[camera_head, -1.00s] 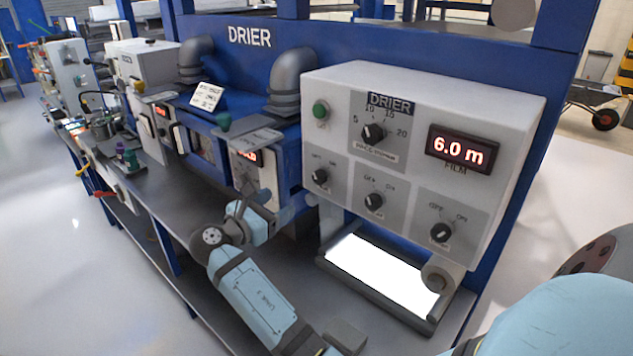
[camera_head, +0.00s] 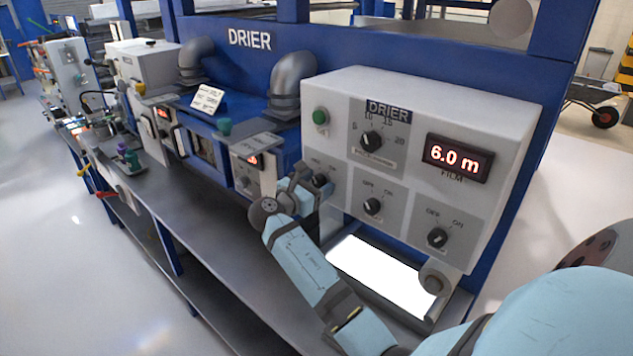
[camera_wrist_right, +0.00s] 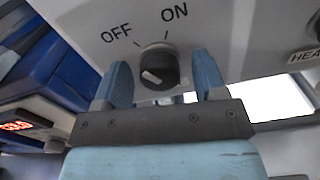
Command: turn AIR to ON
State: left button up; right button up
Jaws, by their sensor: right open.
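The left of the three lower knobs on the white drier panel is a black knob (camera_head: 320,180). In the right wrist view the knob (camera_wrist_right: 157,68) sits under the OFF and ON labels, and its white pointer mark leans to the left, on the OFF side. Its name label is hidden, so I cannot read AIR. My right gripper (camera_head: 308,188) is at this knob. In the wrist view its two blue fingers (camera_wrist_right: 162,85) are open, one on each side of the knob, with gaps showing. My left gripper is not in view.
The middle knob (camera_head: 372,206) and right knob (camera_head: 437,237) are beside it. Above are a dial (camera_head: 372,140), a green button (camera_head: 320,116) and a 6.0 m display (camera_head: 457,157). A bright lit plate (camera_head: 380,272) lies below the panel. Blue machinery stands close on the left.

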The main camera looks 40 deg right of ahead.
jog(key=c, duration=0.9)
